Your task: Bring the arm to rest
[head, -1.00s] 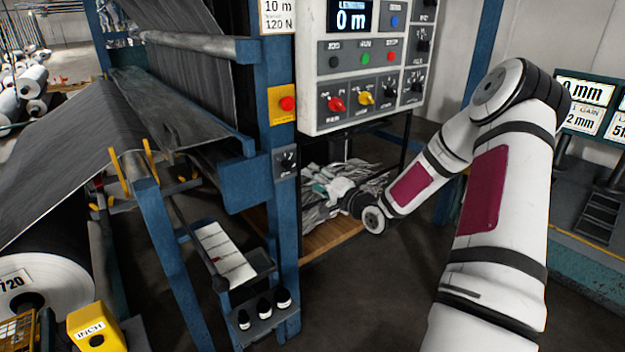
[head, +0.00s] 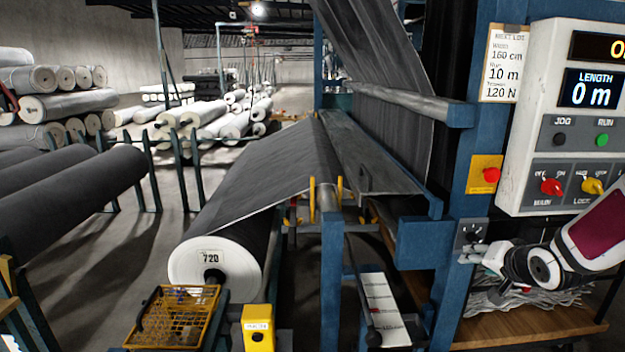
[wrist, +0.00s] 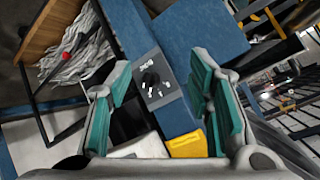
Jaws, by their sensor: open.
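My arm reaches in from the right edge of the head view. My gripper (head: 477,254) is beside the blue post, close to the small grey dial box (head: 472,234) in the picture. I cannot tell whether they touch. In the wrist view my gripper (wrist: 163,95) shows two teal-padded fingers spread apart with nothing between them. Past the fingers, the dark dial plate (wrist: 157,80) sits on the blue post, with clear space visible in front of it.
The control panel (head: 575,120) hangs just above my arm. A wooden shelf (head: 530,325) with grey scraps lies below. The blue frame, a fabric roll (head: 215,265) and a yellow basket (head: 172,318) stand left. Open floor (head: 130,250) lies beyond.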

